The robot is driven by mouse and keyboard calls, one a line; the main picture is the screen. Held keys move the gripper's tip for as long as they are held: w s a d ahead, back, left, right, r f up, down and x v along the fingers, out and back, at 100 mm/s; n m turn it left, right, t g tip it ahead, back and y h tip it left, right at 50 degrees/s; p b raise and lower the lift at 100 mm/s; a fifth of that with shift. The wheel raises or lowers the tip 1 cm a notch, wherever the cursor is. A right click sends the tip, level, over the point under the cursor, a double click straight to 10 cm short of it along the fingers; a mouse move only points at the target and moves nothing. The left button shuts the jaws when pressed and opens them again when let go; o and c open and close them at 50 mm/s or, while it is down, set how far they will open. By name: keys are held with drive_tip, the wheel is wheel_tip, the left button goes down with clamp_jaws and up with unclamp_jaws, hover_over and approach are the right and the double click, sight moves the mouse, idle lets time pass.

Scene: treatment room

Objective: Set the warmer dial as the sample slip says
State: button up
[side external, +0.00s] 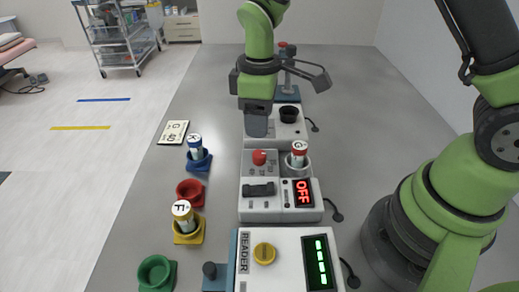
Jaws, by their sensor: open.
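The sample slip is probably the small cream card (173,132) lying on the table at the left; its dark print is too small to read surely. A white unit (262,212) in the middle has a red display reading OFF (304,193), a red knob (259,157), a black bar-shaped control (259,189) and a red-capped tube (298,154) standing in a holder. I cannot tell surely which control is the warmer dial. My gripper (257,134) points down just beyond the red knob, open, seen nearly edge-on, with nothing visible in it.
A reader (290,236) with a yellow knob and green display stands in front. Another white unit (299,131) with a black cup stands behind. Coloured holders line the left: blue (200,163) and yellow (190,236) hold tubes; red (188,190) and green (155,272) look empty.

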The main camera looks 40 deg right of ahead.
sight(259, 153)
wheel_tip(259, 153, down, 8)
drive_tip(key=shift+s+a+f, duration=0.1)
drive_tip(key=shift+f, duration=0.15)
drive_tip(key=c, duration=0.9)
